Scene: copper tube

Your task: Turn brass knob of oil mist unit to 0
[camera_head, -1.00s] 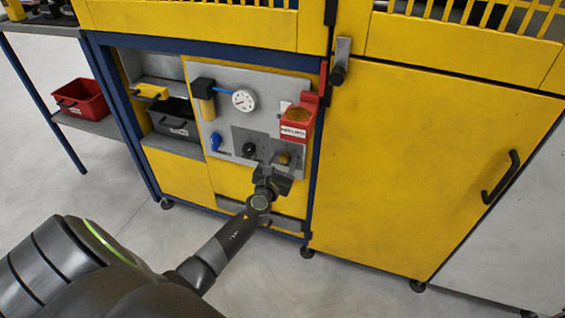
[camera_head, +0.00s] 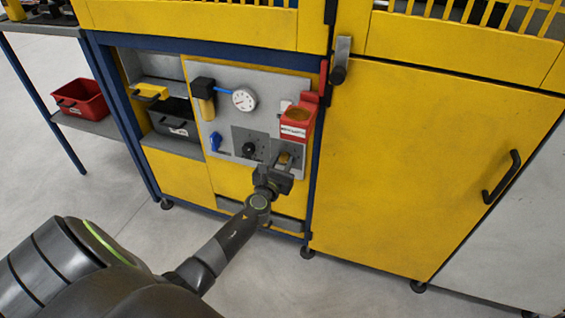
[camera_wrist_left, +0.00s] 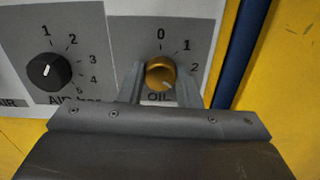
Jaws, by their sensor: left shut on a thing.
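The brass knob (camera_wrist_left: 160,73) of the oil mist unit sits on a grey dial plate marked 0, 1 and 2 in the left wrist view, with "OIL" below it. A white mark on the knob's face points to the lower right, away from the 0 at the top. My left gripper (camera_wrist_left: 160,80) has one finger on each side of the knob and is shut on it. In the head view the left gripper (camera_head: 287,162) reaches the lower right of the grey panel and partly hides the brass knob. My right gripper is not in view.
A black air knob (camera_wrist_left: 49,71) is left of the brass knob. The red oil unit (camera_head: 296,118) is just above the left gripper. Yellow doors (camera_head: 420,160) stand to the right.

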